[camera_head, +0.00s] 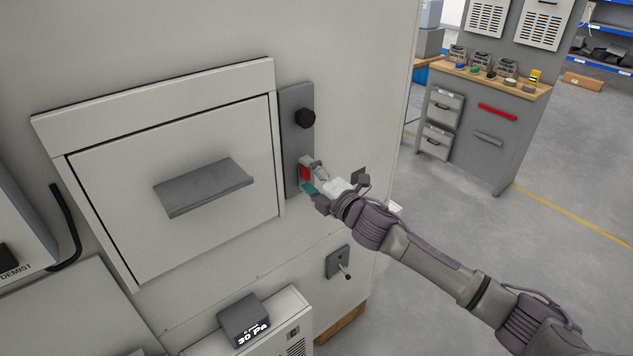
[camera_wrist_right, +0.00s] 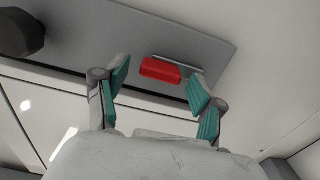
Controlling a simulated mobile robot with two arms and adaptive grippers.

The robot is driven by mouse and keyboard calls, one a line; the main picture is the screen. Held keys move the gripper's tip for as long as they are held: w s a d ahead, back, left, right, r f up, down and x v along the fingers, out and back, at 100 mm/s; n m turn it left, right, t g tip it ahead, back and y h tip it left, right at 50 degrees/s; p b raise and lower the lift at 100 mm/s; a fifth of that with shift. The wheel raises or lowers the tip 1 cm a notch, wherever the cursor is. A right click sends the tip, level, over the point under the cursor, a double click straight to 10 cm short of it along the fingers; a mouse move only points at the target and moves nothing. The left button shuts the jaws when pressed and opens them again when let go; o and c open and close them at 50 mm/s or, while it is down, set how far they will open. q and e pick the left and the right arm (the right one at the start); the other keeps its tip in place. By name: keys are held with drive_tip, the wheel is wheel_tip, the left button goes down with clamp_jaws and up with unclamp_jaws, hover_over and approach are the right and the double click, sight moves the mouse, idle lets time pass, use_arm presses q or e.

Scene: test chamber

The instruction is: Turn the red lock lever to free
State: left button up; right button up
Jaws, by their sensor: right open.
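The red lock lever (camera_head: 305,173) is on a grey vertical plate (camera_head: 291,140) beside the chamber door, below a black knob (camera_head: 304,118). In the right wrist view the red lever (camera_wrist_right: 161,70) lies beyond and between the fingertips, on the same grey plate. My right gripper (camera_head: 311,178) is close in front of the lever in the head view. In the wrist view its teal-padded fingers (camera_wrist_right: 160,88) are spread apart with nothing gripped. Part of the lever is hidden by the gripper in the head view. My left gripper is not in view.
The chamber door (camera_head: 170,200) with its grey handle (camera_head: 204,186) is left of the plate. A small latch plate (camera_head: 339,262) and a 30 Pa display box (camera_head: 244,320) are below. A workbench (camera_head: 485,110) stands at the back right, with clear floor before it.

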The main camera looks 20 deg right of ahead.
drive_tip(key=v, duration=1.2)
drive_tip(key=shift+w, duration=0.1)
